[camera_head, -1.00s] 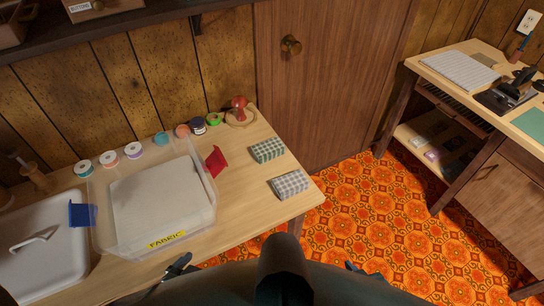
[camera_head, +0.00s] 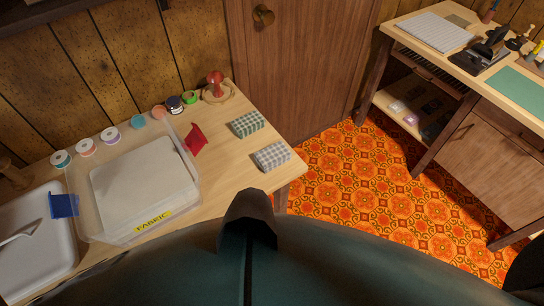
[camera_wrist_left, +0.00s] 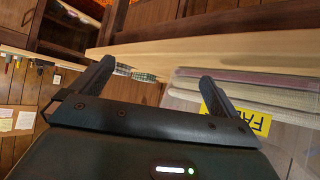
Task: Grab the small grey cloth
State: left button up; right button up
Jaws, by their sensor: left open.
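The small grey cloth is a folded grey-and-white checked bundle (camera_head: 271,156) near the right front corner of the wooden table (camera_head: 225,175). A green checked cloth (camera_head: 248,124) lies just behind it. In the left wrist view, my left gripper (camera_wrist_left: 158,86) is open and empty, below the tabletop edge and beside the fabric box. Small checked cloth (camera_wrist_left: 143,76) shows beyond the fingers, apart from them; which part is the grey one is hard to tell. My right gripper is not in view.
A clear box (camera_head: 190,208) labelled FABRIC holds pale folded cloth; it also shows in the left wrist view (camera_wrist_left: 296,135). A red cloth (camera_head: 195,139), thread spools and a red pincushion (camera_head: 215,84) stand nearby. A second desk (camera_head: 415,30) is at the right.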

aim_at(271, 158)
jog(key=l+u, duration=0.55)
jog(key=u, duration=0.2)
jog(key=l+u, duration=0.15)
jog(key=l, duration=0.4)
jog(key=k+l+u, duration=0.2)
jog(key=l, duration=0.3)
jog(key=k+l, duration=0.1)
jog(key=l, duration=1)
jog(key=i+l, duration=0.35)
jog(key=l, duration=0.3)
